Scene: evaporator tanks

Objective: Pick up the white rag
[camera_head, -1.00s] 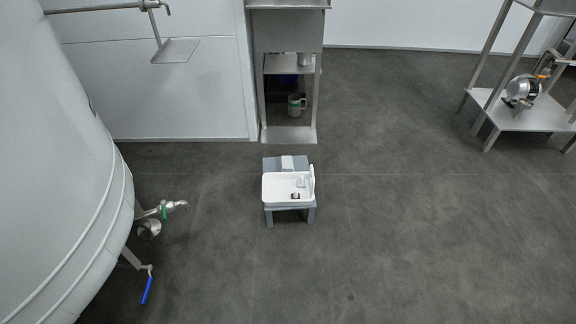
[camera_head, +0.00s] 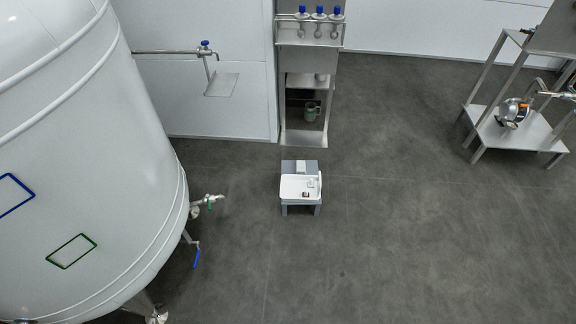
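A small white patch (camera_head: 301,167) lies on the grey top of a low step stool (camera_head: 287,167) in the middle of the head view. It may be the white rag, but it is too small to be sure. A white tray (camera_head: 291,194) sits on the stool just in front of it, with a few small items inside, one of them dark. Neither of my grippers is in view.
A large white tank (camera_head: 110,170) with a tap (camera_head: 207,202) and a blue-handled valve (camera_head: 197,258) fills the left. A steel table (camera_head: 520,132) holds a pump at right. Floor right of the stool is clear.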

